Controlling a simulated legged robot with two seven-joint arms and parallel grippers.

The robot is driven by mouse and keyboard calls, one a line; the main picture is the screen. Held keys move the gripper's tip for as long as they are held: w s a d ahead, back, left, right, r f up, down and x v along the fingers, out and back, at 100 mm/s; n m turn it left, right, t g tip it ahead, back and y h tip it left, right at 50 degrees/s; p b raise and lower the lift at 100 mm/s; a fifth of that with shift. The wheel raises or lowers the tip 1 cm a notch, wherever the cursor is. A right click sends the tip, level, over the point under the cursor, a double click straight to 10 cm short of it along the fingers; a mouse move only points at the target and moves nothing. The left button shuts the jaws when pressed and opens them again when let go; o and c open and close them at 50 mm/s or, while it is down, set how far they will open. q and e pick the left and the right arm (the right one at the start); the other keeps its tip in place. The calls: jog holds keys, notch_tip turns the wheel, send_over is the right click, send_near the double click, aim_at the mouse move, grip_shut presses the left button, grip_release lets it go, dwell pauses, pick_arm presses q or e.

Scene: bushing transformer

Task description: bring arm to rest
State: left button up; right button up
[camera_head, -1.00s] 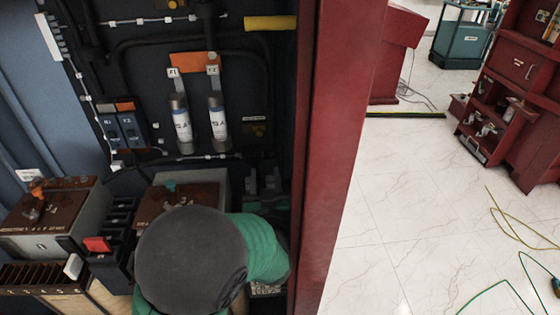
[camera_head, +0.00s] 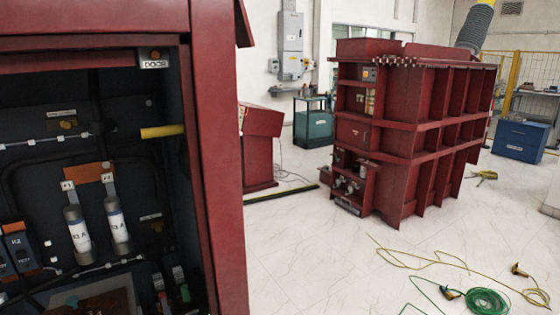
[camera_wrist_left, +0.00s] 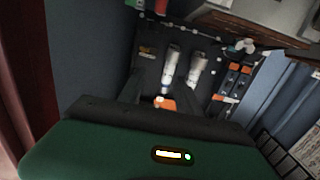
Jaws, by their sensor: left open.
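My left gripper (camera_wrist_left: 163,97) shows in the left wrist view, with its green body along the bottom and dark fingers above. The fingers stand apart with nothing between them, and the inside of the red cabinet (camera_head: 222,160) shows beyond. In the head view neither arm shows clearly. The cabinet is open at the left of the head view. Inside it two white and grey cylinders (camera_head: 79,233) hang below an orange plate (camera_head: 89,174). My right gripper is not in view.
A yellow bar (camera_head: 163,131) juts out by the cabinet's right wall. A large red transformer (camera_head: 400,135) stands on the white floor to the right. Yellow cable (camera_head: 440,262) and a green coil (camera_head: 487,301) lie on the floor. Bare floor (camera_head: 310,260) separates cabinet and transformer.

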pick_arm(q)
jog(key=w+d+f+m+g+h, duration=0.1)
jog(key=d+f+m+g+h, duration=0.1)
jog(key=d+f+h, duration=0.35)
jog(key=s+d+f+m+g+h, duration=0.2)
jog(key=s+f+g, duration=0.35)
jog(key=s, duration=0.35)
jog(key=s+d+f+m+g+h, duration=0.1)
jog(key=s+d+f+m+g, duration=0.1)
jog(key=s+f+g, duration=0.35)
jog(key=s+r+p, duration=0.5)
jog(key=r+p, duration=0.8)
jog(key=p, duration=0.1)
jog(key=shift+a+r+t+p, duration=0.3)
jog(key=shift+a+r, duration=0.05)
jog(key=shift+r, duration=0.05)
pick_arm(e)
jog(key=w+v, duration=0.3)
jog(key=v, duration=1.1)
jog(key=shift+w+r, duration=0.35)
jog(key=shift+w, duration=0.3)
